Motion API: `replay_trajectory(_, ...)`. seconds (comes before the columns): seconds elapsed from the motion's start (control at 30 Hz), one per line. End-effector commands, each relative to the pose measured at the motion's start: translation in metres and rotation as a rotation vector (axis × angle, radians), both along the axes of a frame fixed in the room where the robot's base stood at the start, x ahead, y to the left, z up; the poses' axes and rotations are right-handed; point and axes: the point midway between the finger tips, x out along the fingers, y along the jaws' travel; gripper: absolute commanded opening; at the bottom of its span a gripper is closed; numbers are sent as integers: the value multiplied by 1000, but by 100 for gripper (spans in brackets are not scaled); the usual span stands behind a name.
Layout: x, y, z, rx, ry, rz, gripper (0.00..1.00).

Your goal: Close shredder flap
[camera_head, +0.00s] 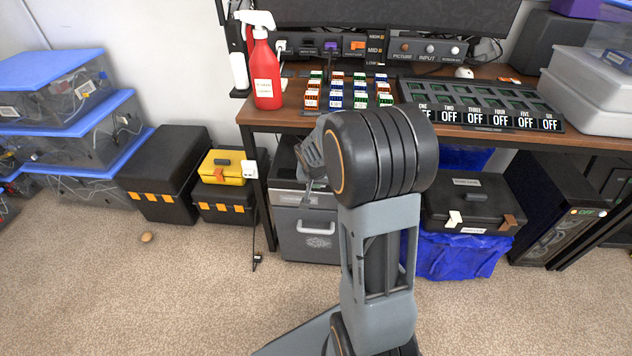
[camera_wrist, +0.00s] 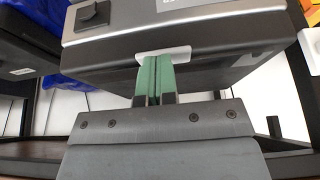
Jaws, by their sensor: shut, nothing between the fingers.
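The shredder (camera_head: 308,232) is a dark grey box with a pale handle, standing under the desk in the head view; my arm covers part of its top. In the wrist view, which looks upside down, the shredder's dark upper part (camera_wrist: 100,68) and silver panel (camera_wrist: 180,22) fill the top. My gripper (camera_wrist: 160,58) has its green fingers shut together with nothing between them. The fingertips are at a small white tab (camera_wrist: 178,52) on the dark part; I cannot tell whether they touch it. The flap's angle is unclear. My gripper is mostly hidden by my arm in the head view.
The desk (camera_head: 285,117) overhangs the shredder. A red spray bottle (camera_head: 265,75) stands on it. A black toolbox (camera_head: 480,205) on a blue bag (camera_head: 460,258) stands right of the shredder. Black cases (camera_head: 165,170) stand to the left. The carpet in front is mostly clear.

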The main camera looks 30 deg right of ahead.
Motion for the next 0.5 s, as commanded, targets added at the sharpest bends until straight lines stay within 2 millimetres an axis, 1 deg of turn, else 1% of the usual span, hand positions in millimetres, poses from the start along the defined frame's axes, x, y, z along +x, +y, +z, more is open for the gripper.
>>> replay_trajectory(0.03, 0, 0, 4, -1, -1, 0, 0)
replay_trajectory(0.17, 0, 0, 9, 0, 0, 0, 0)
replay_trajectory(0.27, 0, 0, 16, -1, -1, 0, 0)
replay_trajectory(0.37, 1, 0, 32, 0, -2, 0, 0)
replay_trajectory(0.47, 1, 0, 54, -1, -2, 1, 0)
replay_trajectory(0.5, -3, 3, 57, 0, -2, 3, 0)
